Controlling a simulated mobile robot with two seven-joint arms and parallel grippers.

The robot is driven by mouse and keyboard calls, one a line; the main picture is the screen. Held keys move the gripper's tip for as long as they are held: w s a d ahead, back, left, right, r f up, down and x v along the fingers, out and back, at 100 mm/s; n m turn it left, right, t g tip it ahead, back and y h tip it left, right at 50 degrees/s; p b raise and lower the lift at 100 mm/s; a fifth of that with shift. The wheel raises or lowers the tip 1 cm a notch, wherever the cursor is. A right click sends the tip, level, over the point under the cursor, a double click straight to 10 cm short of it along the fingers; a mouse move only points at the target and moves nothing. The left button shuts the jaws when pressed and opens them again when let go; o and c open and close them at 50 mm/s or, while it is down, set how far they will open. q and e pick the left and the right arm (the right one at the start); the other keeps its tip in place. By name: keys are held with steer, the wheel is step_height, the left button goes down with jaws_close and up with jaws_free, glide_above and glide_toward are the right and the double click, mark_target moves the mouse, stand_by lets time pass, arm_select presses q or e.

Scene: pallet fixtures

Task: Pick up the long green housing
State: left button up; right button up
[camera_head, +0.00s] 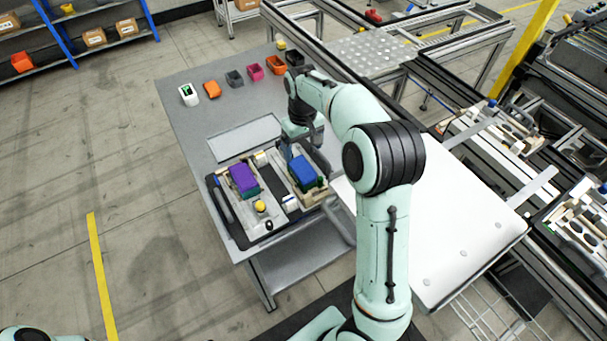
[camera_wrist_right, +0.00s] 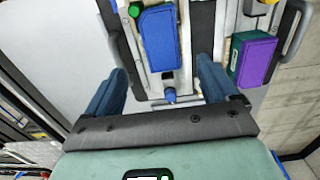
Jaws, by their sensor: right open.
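Green shows beside and below a purple block (camera_head: 242,179) on the left of the pallet fixture (camera_head: 224,208); in the right wrist view this green part (camera_wrist_right: 236,56) is a narrow strip along the purple block (camera_wrist_right: 257,62). I cannot tell how long the green part is. A blue block (camera_head: 303,173) sits on the right of the fixture, with a little green at its edge. My right gripper (camera_wrist_right: 164,84) is open and empty, its two blue fingers spread on either side of the blue block's near end (camera_wrist_right: 160,38). My left gripper is out of view.
A grey plate (camera_head: 243,138) lies behind the fixture. A yellow knob (camera_head: 260,206) stands at the fixture's front. A white surface (camera_head: 465,235) lies right of my arm.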

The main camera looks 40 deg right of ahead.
glide_above(303, 169)
steer(key=f, duration=0.4)
steer(key=shift+w+d, duration=0.2)
steer(key=shift+w, duration=0.05)
steer(key=f, duration=0.5)
steer(key=shift+s+a, duration=0.15)
steer(key=shift+s, duration=0.1)
jaws_close()
